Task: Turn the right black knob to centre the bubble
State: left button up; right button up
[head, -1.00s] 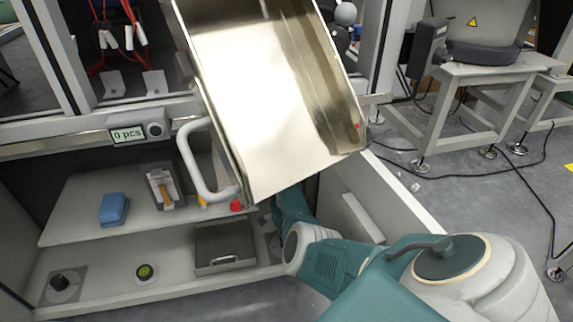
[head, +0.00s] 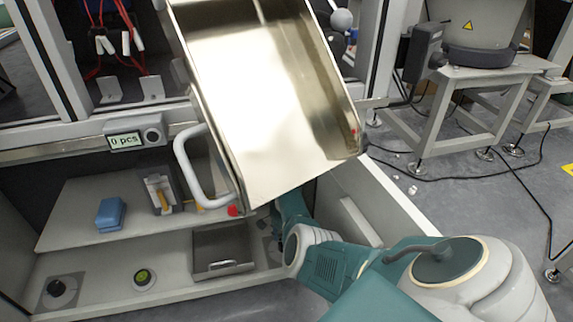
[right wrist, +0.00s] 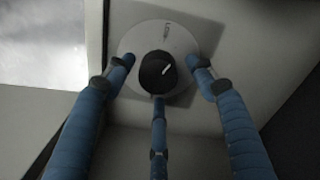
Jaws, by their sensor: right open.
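The right black knob (right wrist: 157,72) sits on a pale round plate (right wrist: 183,40) in the right wrist view, with a white mark on its top. My right gripper (right wrist: 160,74) is open, its three blue fingers spread around the knob, with gaps at the left and right fingers. The lower finger's tip is close to the knob; contact is unclear. In the head view my right arm and the metal tray hide this gripper. The round green bubble level (head: 143,278) lies on the lower ledge; its bubble is too small to place. Another black knob (head: 57,288) stands at the far left. My left gripper is out of view.
A large tilted metal tray (head: 262,100) with a white handle (head: 181,165) hangs above my right arm. A shallow drawer-like tray (head: 222,250) lies between level and arm. A blue block (head: 110,213) and a red button (head: 233,210) are on the upper shelf.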

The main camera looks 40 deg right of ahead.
notch_tip(320, 180, up, 7)
jog(key=shift+f, duration=0.1)
jog(key=shift+r, duration=0.3)
